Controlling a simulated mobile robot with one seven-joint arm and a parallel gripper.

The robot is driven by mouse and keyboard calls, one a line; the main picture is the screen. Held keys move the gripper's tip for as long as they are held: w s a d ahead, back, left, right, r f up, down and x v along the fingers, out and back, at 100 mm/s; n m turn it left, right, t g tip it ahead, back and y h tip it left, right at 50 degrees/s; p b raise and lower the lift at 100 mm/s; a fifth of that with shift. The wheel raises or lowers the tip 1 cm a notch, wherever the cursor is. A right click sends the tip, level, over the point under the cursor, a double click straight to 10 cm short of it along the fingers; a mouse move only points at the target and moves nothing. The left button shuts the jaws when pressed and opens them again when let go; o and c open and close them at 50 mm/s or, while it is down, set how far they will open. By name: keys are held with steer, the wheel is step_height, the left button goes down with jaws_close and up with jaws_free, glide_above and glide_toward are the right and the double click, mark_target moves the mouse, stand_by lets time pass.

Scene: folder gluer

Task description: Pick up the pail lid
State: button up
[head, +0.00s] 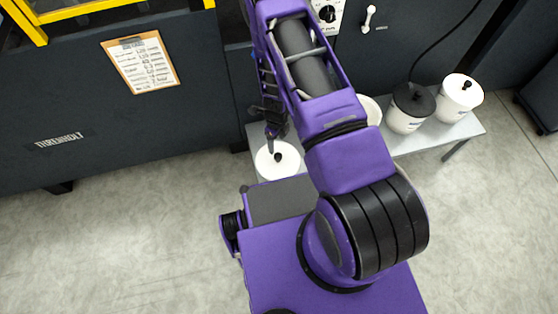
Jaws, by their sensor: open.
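A white round lid with a dark knob (283,165) is at the left end of the low grey bench; I cannot tell how much of a pail is under it. My gripper (272,146) points down right over this lid, its fingertips by the knob. It is open, and I cannot tell whether it touches the knob. A white pail with a black lid (412,100) stands to the right on the bench. Next to it is a white pail with a white lid and dark knob (461,91). Another white round pail or lid (372,110) is mostly hidden behind my arm.
The grey bench (440,135) stands against the dark machine (200,110). A clipboard with a written sheet (140,62) hangs on the machine panel. A yellow rail (90,8) runs along the top left. A dark cable hangs above the black-lidded pail. The floor at left is clear.

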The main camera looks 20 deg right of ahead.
steer(key=b, duration=0.1)
glide_above(278, 155)
steer(key=f, duration=0.6)
steer(key=shift+s+a+f, duration=0.35)
steer(key=shift+s, duration=0.05)
steer(key=shift+w+d+f+b, duration=0.1)
steer(key=shift+f+b, duration=0.1)
steer(key=shift+f, duration=0.75)
steer(key=shift+w+d+f+b, duration=0.1)
steer(key=shift+w+f+b, duration=0.1)
steer(key=shift+f, duration=0.8)
steer(key=shift+w+d+f+b, duration=0.1)
steer(key=shift+f+b, duration=0.1)
steer(key=shift+f, duration=0.75)
jaws_close()
